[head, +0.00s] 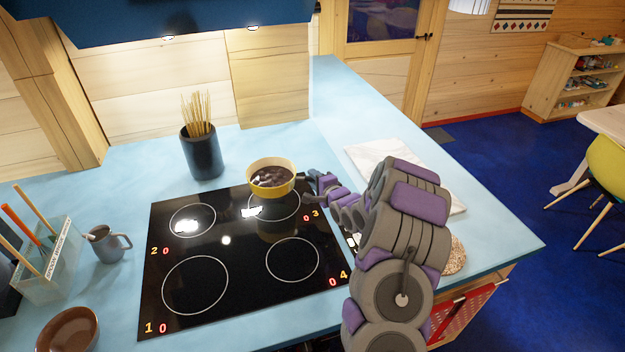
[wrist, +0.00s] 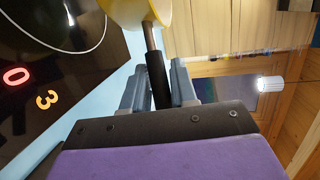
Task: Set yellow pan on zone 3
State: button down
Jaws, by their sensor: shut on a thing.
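The yellow pan (head: 271,180) has dark contents and sits level in the picture at the back of the black hob (head: 232,230). It overlaps the far part of the zone 3 ring (head: 274,208); its reflection shows in the glass in front, and it looks held a little above the hob. My gripper (head: 312,184) is right of the pan. In the wrist view my gripper (wrist: 157,80) is shut on the pan's dark handle (wrist: 156,70), and only part of the yellow pan (wrist: 134,10) shows at the top. Whether the pan's base touches the glass is hidden.
The other hob rings look empty. A dark pot of sticks (head: 202,152) stands behind the hob. A grey mug (head: 106,244), a clear utensil holder (head: 45,262) and a brown bowl (head: 68,330) are at left.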

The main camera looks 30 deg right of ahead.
jog(key=shift+a+r, duration=0.15)
jog(key=shift+a, duration=0.05)
jog(key=shift+p, duration=0.6)
jog(key=shift+d+f, duration=0.2)
jog(key=shift+f, duration=4.25)
jog(key=c, duration=0.8)
grip_release()
jog(key=s+r, duration=0.1)
jog(key=s, duration=0.4)
jog(key=s+r+p, duration=0.1)
jog(key=s, duration=0.5)
jog(key=s+r+p, duration=0.1)
jog(key=s, duration=0.5)
jog(key=shift+a, duration=0.2)
